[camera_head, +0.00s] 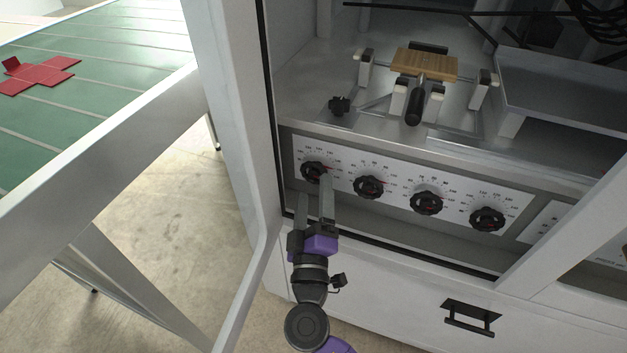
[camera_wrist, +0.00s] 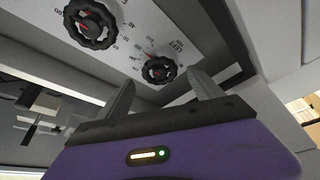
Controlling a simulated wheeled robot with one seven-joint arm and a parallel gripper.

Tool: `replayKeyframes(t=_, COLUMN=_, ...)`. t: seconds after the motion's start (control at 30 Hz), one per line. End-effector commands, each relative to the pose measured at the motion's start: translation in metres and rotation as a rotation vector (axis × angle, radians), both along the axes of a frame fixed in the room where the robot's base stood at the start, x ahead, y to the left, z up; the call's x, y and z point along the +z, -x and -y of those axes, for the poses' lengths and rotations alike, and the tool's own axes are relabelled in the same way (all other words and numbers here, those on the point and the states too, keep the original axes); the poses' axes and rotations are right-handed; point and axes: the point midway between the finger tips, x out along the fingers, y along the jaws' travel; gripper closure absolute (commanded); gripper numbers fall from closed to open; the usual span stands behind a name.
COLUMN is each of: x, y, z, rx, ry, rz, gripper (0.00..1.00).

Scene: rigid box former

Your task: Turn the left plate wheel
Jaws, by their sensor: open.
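The left plate wheel (camera_head: 314,170) is a black scalloped knob with a red mark, leftmost in a row of similar wheels on a white scale panel. It also shows in the wrist view (camera_wrist: 159,70), beside a printed "LEFT" label. My gripper (camera_head: 315,184) is open and empty, its two grey fingers reaching up toward this wheel from below. In the wrist view my gripper (camera_wrist: 162,80) has one finger on each side of the wheel, with the wheel just beyond the tips. I see no contact, and the exact depth gap cannot be told.
A second wheel (camera_head: 368,187) sits just to the right, with more wheels beyond it. The open cabinet door (camera_head: 238,150) stands close on the left. A metal shelf with a wooden block (camera_head: 425,65) is above, and a drawer handle (camera_head: 469,316) is below right.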

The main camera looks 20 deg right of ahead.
Motion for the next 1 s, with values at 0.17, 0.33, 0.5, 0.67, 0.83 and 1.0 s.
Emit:
replayKeyframes(t=0.17, x=0.006, y=-0.022, z=0.011, rx=-0.003, ry=0.001, rz=0.000, gripper=0.25)
replayKeyframes(t=0.33, x=0.008, y=-0.031, z=0.016, rx=0.000, ry=0.001, rz=0.000, gripper=0.25)
replayKeyframes(t=0.5, x=0.008, y=-0.033, z=0.016, rx=0.000, ry=0.001, rz=-0.001, gripper=0.25)
replayKeyframes(t=0.67, x=0.008, y=-0.032, z=0.016, rx=0.000, ry=0.001, rz=-0.001, gripper=0.35)
replayKeyframes(t=0.83, x=0.008, y=-0.032, z=0.016, rx=0.000, ry=0.001, rz=-0.001, gripper=0.68)
replayKeyframes(t=1.0, x=0.008, y=-0.032, z=0.016, rx=0.001, ry=0.000, rz=-0.002, gripper=0.87)
